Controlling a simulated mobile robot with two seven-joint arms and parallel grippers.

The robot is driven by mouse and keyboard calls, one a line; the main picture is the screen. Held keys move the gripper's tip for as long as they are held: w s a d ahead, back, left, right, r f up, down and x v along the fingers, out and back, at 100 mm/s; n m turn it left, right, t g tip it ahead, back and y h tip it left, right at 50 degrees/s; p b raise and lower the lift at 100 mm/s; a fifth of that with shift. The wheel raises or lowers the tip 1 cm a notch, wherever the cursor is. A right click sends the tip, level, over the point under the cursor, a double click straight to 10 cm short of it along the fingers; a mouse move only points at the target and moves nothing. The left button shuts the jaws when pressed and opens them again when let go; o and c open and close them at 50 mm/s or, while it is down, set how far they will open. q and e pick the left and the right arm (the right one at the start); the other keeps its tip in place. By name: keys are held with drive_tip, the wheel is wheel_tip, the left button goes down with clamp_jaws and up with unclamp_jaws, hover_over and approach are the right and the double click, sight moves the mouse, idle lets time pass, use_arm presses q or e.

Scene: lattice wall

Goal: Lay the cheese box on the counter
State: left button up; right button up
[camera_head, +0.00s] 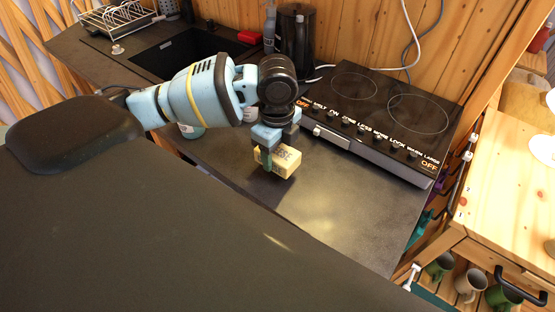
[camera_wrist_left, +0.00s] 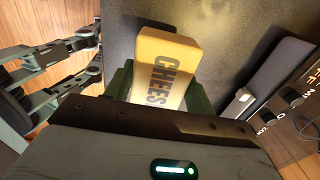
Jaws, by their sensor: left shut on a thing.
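The cheese box (camera_head: 281,161) is a yellow block with dark "CHEESE" lettering. In the head view it is at the counter (camera_head: 335,205), just in front of the stove. I cannot tell whether it touches the surface. My left gripper (camera_head: 268,156) comes down from above and is shut on the box. In the left wrist view the box (camera_wrist_left: 166,66) sits between the two green fingers (camera_wrist_left: 158,88), its lettered face toward the camera. Part of the box is hidden by the gripper.
A black stove (camera_head: 385,108) with knobs stands behind the box. A dark kettle (camera_head: 296,38), a sink (camera_head: 190,52), a red item (camera_head: 249,37) and a dish rack (camera_head: 115,15) are further back. The counter right of the box is clear.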

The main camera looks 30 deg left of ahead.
sight(278, 162)
use_arm(q)
drive_tip(key=shift+f, duration=1.75)
drive_tip(key=shift+f, duration=0.1)
drive_tip(key=o, duration=1.1)
drive_tip(key=shift+f, duration=0.1)
wheel_tip(278, 162, up, 12)
drive_tip(key=shift+r+p, duration=0.2)
drive_tip(key=shift+p, duration=0.25)
